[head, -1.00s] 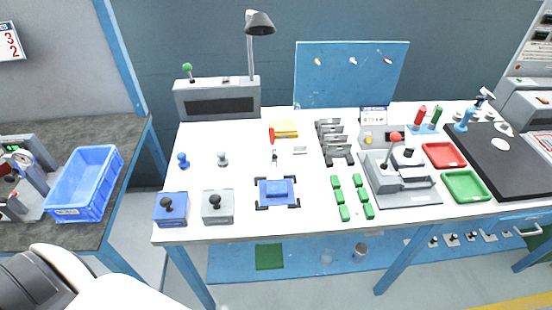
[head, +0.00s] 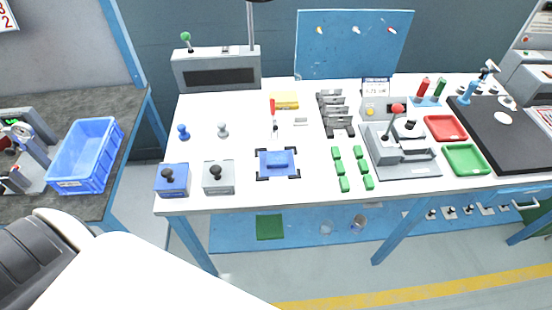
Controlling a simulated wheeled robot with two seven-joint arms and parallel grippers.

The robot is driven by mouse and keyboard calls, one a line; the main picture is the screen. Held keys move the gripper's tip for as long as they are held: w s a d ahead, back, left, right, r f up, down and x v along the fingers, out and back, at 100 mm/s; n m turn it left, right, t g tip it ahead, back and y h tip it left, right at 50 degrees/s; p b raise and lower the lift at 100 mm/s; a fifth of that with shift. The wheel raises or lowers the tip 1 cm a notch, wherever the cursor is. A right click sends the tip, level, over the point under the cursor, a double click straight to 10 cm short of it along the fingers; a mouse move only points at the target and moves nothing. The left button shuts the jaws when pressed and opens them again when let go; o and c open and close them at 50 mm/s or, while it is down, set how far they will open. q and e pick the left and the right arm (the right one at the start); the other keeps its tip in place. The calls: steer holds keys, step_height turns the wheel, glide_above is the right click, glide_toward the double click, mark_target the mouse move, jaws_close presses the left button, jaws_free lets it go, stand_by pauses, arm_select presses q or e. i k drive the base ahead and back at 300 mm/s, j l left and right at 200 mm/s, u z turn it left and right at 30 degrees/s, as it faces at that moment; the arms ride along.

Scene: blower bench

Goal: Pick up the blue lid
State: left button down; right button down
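A blue square block with a black ball knob on top (head: 172,181), which looks like the blue lid, sits at the front left corner of the white bench. A grey one of the same shape (head: 218,178) stands just right of it. A flat blue part (head: 278,161) lies within black corner brackets further right. Only a white and dark link of my arm shows at the lower left. Neither of my grippers is in view, and nothing visible touches the blue lid.
Blue and grey pegs (head: 183,132) stand behind the lids. Green blocks (head: 340,168), a grey lever fixture (head: 400,155), and red (head: 445,128) and green trays (head: 466,159) fill the right. A blue crate (head: 87,156) is on the left side table. The bench between the lids and pegs is clear.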

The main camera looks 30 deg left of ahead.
mark_target(274, 163)
steer(key=k+j+z, duration=0.15)
steer(key=j+z, duration=0.15)
steer(key=j, duration=0.2)
steer(key=k+j+z, duration=0.3)
steer(key=j, duration=0.15)
steer(key=k+j+z, duration=0.15)
steer(key=j+z, duration=0.15)
steer(key=k+j+z, duration=0.25)
steer(key=j, duration=0.2)
